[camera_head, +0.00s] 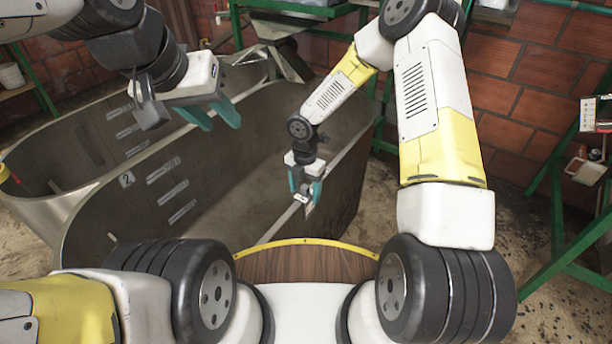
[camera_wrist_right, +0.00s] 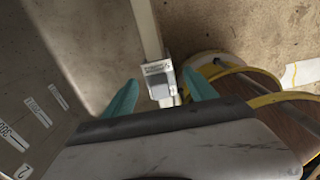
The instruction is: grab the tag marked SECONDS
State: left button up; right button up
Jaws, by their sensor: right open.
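A small white and grey tag (camera_wrist_right: 160,80) sits on the pale rim of a metal tank; its dark print is too blurred to read for sure. It also shows in the head view (camera_head: 301,198), small, at the rim. My right gripper (camera_head: 304,194) is open at the tank rim, pointing down, with its teal fingers on either side of the tag. In the right wrist view the tag is between the two fingertips, and I see a gap on each side. My left gripper (camera_head: 212,116) is open and empty above the tanks, far from the tag.
The tank marked 2 (camera_head: 110,215) has sloping metal walls with label strips inside. Another tank (camera_head: 40,205) stands left of it. A green frame (camera_head: 565,235) with a device stands at the right, before a brick wall. Rough floor (camera_wrist_right: 255,40) lies beyond the rim.

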notch_tip(320, 180, down, 2)
jog(key=shift+f, duration=0.1)
grip_shut()
dwell(0.4)
